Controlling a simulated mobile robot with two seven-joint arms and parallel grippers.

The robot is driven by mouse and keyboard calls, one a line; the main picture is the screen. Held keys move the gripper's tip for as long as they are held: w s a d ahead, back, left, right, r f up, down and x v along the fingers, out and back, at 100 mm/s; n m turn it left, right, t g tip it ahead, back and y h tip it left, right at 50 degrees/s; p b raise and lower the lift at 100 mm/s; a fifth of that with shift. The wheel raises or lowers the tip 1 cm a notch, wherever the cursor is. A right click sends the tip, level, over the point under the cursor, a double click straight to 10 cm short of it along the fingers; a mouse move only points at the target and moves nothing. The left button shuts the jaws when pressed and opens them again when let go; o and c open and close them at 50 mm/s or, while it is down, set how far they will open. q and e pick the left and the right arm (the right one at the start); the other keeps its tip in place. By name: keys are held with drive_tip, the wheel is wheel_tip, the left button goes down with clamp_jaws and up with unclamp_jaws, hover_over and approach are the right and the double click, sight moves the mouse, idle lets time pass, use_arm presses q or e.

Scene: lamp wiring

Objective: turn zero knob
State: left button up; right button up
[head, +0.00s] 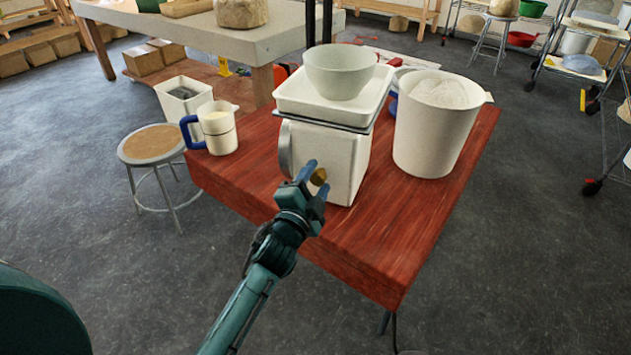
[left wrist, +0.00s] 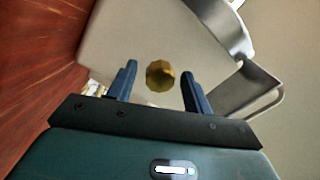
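The zero knob (head: 319,177) is a small brass-coloured faceted knob on the front of a white scale (head: 345,155). The scale stands on a red wooden table and carries a white tray with a pale bowl (head: 340,72). My left gripper (head: 314,180) is at the scale's front, with its fingers pointing at the knob. In the left wrist view the knob (left wrist: 160,75) sits between the two open fingertips (left wrist: 160,85), with a gap on each side. My right gripper is not in view.
A cream mug with a blue handle (head: 217,128) stands left of the scale. A large white bucket (head: 437,125) stands close on its right. The red table's (head: 370,250) front part is clear. A round stool (head: 152,145) is at the left.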

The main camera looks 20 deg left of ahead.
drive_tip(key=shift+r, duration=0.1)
use_arm(q)
drive_tip(key=s+a+b, duration=0.1)
drive_tip(key=s, duration=1.2)
drive_tip(key=shift+f, duration=0.15)
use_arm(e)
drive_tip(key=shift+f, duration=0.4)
use_arm(q)
drive_tip(key=shift+s, duration=0.1)
drive_tip(key=s+d+f+n+g+h+p, duration=0.1)
drive_tip(key=s+d+f+n+g+p, duration=0.1)
drive_tip(key=s+f+n+g+p, duration=0.2)
drive_tip(key=s+f+n+g, duration=0.3)
drive_tip(key=s+f+n, duration=0.3)
drive_tip(key=s+f, duration=0.2)
drive_tip(key=shift+s+d+f+n+g+h+p, duration=0.25)
drive_tip(key=shift+s+d+n+g+h+p, duration=0.1)
drive_tip(key=shift+s+d+n+g+h, duration=0.05)
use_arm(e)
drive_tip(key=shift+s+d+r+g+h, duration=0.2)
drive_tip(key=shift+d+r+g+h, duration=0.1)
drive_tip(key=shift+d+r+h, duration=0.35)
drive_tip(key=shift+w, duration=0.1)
